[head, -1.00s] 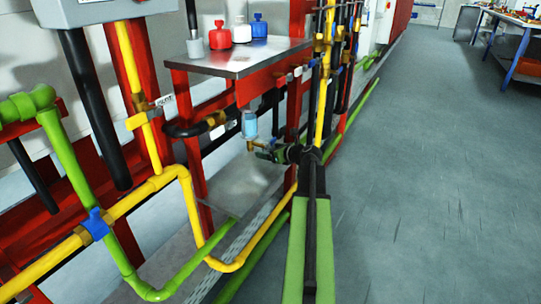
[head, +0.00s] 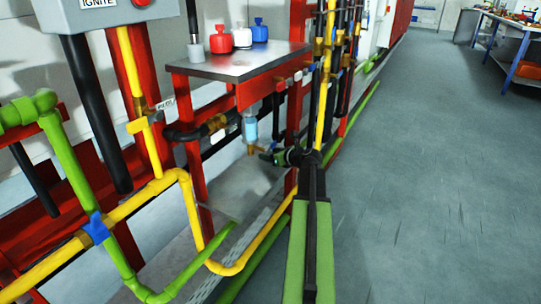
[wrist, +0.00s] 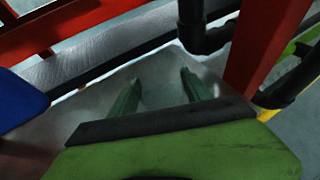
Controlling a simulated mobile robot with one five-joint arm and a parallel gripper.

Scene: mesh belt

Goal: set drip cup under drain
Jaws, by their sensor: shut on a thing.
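A pale blue clear bowl (head: 250,130) hangs beneath the shelf, and a small brass drain fitting (head: 253,150) shows below it. My gripper (head: 267,157) is beside and slightly below the brass fitting, to its right. In the wrist view, the two dark green fingers (wrist: 160,90) stand apart, with a pale, faint area between them. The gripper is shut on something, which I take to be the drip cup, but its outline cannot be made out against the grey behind. Whether it sits directly under the drain cannot be told.
A metal-topped shelf (head: 243,62) carries a red bottle (head: 220,41), a white bottle (head: 242,38) and a blue bottle (head: 260,32). Red posts, a yellow pipe (head: 190,205) and a green pipe (head: 185,282) crowd the left. The floor (head: 430,180) on the right is open.

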